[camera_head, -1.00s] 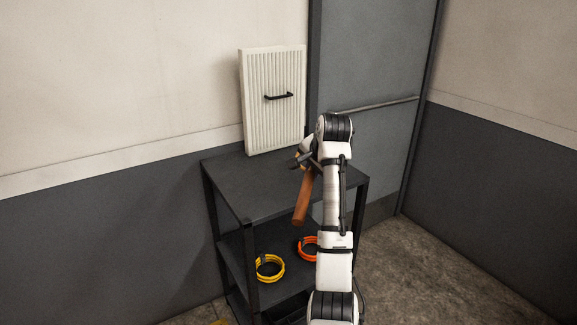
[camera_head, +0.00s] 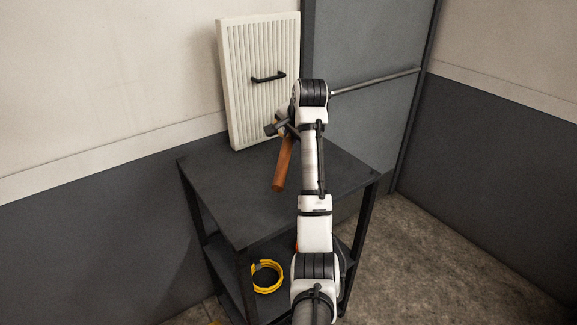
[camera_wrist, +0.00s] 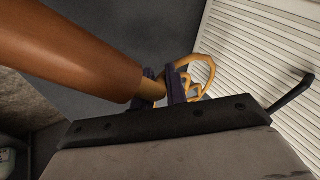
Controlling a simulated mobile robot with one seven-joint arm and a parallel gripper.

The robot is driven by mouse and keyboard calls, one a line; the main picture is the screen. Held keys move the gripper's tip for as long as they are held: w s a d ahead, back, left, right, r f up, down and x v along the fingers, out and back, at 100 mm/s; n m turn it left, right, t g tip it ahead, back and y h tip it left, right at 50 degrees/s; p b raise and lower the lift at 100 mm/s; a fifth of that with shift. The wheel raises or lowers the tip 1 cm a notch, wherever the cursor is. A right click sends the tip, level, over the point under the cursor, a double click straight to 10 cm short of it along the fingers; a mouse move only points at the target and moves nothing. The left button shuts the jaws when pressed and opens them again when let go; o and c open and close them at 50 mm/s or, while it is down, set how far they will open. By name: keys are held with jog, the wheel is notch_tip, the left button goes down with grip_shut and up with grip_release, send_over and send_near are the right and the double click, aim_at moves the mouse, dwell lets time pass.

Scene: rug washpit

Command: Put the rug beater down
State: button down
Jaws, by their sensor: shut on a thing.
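The rug beater has a brown wooden handle (camera_head: 283,164) and a looped tan cane head (camera_wrist: 204,72), which shows in the wrist view. My gripper (camera_head: 276,129) is shut on the beater where the handle meets the cane. In the head view the handle slants down toward the front, over the top of the dark shelf unit (camera_head: 225,195). My arm and gripper hide most of the cane head there. I cannot tell whether the beater touches the top.
A white ribbed panel (camera_head: 240,90) with a black handle (camera_head: 268,78) stands upright at the back of the top. The top's front left part is bare. A yellow ring (camera_head: 266,277) lies on the lower shelf. A grey door with a bar (camera_head: 375,81) is behind.

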notch_tip(320, 180, down, 4)
jog(key=shift+s+f+p, duration=0.15)
jog(key=shift+p, duration=0.5)
jog(key=shift+f+p, duration=0.65)
jog(key=shift+f, duration=1.65)
jog(key=shift+f, duration=0.6)
jog(key=c, duration=1.4)
grip_release()
